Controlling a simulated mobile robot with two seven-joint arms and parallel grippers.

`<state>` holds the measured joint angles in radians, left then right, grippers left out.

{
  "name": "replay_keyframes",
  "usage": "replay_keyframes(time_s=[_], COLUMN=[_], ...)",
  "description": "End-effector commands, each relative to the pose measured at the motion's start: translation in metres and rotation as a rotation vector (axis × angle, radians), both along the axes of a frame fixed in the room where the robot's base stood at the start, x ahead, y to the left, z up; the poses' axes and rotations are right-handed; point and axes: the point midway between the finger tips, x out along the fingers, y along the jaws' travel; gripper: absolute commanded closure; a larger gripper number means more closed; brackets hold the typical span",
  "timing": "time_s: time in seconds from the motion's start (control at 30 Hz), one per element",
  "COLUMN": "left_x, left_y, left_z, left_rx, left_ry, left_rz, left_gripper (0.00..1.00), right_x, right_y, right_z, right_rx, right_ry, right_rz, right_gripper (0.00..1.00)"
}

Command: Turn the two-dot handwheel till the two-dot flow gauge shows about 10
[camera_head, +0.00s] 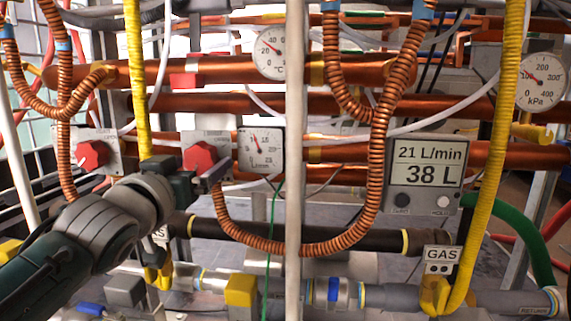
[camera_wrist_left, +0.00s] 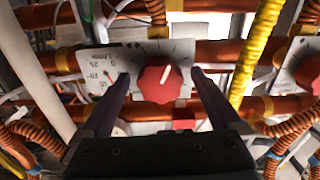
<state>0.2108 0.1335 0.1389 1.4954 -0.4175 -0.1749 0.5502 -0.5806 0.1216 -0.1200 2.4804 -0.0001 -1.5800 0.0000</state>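A red lobed handwheel (camera_head: 200,158) on a light plate stands just left of a square white flow gauge (camera_head: 261,150). Its thin needle points up and left; the numbers are too small to read surely. My left gripper (camera_head: 198,180) is at this handwheel, partly hiding its lower edge. In the left wrist view, the open fingers (camera_wrist_left: 160,76) stand on either side of the handwheel (camera_wrist_left: 160,84), with small gaps. Its white pointer line shows, and the gauge (camera_wrist_left: 100,73) appears at left. My right gripper is not in view.
Another red handwheel (camera_head: 92,155) is at left. A display (camera_head: 428,174) reads 21 L/min and 38 L. A white upright pipe (camera_head: 294,200) and a looping copper hose (camera_head: 330,244) pass close to the gauge. A yellow hose (camera_head: 136,80) hangs near my arm.

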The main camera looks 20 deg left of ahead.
Motion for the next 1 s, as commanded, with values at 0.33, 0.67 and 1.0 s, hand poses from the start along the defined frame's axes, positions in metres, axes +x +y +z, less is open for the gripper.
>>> replay_keyframes(time_s=[0.33,0.67,1.0], left_x=[-0.0003,-0.0003,-0.0003], left_y=[-0.0001,-0.0002,0.0001], left_z=[-0.0002,-0.0002,0.0002], left_rx=[0.0,0.0,0.034], left_ry=[0.0,0.0,0.009], left_rz=[0.0,0.0,0.0], left_gripper=[0.43,0.8,0.85], right_x=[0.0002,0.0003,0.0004], right_y=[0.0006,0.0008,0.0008], right_z=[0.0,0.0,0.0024], right_rx=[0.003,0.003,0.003], right_ry=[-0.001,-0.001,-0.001], right_rz=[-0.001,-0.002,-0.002], right_gripper=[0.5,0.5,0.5])
